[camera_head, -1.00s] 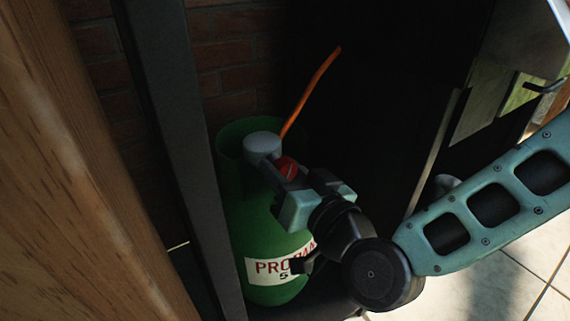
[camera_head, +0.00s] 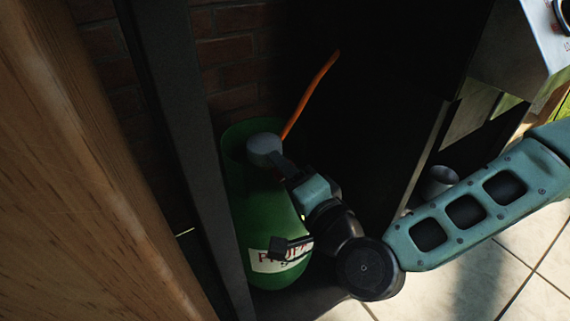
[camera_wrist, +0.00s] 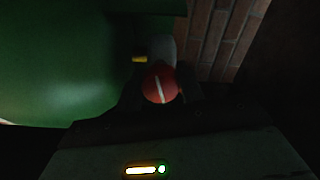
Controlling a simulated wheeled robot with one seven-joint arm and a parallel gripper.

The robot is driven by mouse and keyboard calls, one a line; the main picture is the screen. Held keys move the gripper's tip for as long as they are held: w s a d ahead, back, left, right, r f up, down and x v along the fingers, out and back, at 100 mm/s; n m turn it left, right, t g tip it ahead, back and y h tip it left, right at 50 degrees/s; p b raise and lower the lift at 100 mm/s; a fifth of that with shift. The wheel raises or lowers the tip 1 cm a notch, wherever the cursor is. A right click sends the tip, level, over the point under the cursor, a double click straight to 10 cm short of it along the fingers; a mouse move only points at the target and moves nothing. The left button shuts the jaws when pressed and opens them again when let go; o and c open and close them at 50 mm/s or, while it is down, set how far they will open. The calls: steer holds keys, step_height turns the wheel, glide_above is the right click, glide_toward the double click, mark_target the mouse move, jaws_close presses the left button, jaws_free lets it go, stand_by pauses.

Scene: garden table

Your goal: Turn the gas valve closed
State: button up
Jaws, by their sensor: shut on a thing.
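The green propane bottle (camera_head: 250,215) stands in the dark cabinet, with a grey regulator cap (camera_head: 265,149) at its top. In the wrist view, the round red valve knob (camera_wrist: 160,86) has a white line running nearly upright, tilted slightly. My gripper (camera_wrist: 160,92) is shut on the knob, with a dark finger on each side. In the head view my gripper (camera_head: 286,172) reaches in from the right, beside the regulator, and hides nearly all of the knob. The green bottle side (camera_wrist: 60,60) fills the left of the wrist view.
An orange hose (camera_head: 310,95) rises from behind the regulator. A dark post (camera_head: 185,150) and a wooden panel (camera_head: 80,180) stand to the left. A brick wall (camera_head: 232,60) is behind the bottle. Pale floor tiles (camera_head: 510,260) lie open at right.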

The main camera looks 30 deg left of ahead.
steer(key=shift+s+m+p, duration=0.1)
steer(key=shift+m+p, duration=0.4)
steer(key=shift+m, duration=0.8)
steer(key=o, duration=1)
steer(key=shift+c, duration=0.2)
steer(key=shift+d, duration=0.1)
steer(key=p+v, duration=1)
steer(key=v, duration=0.7)
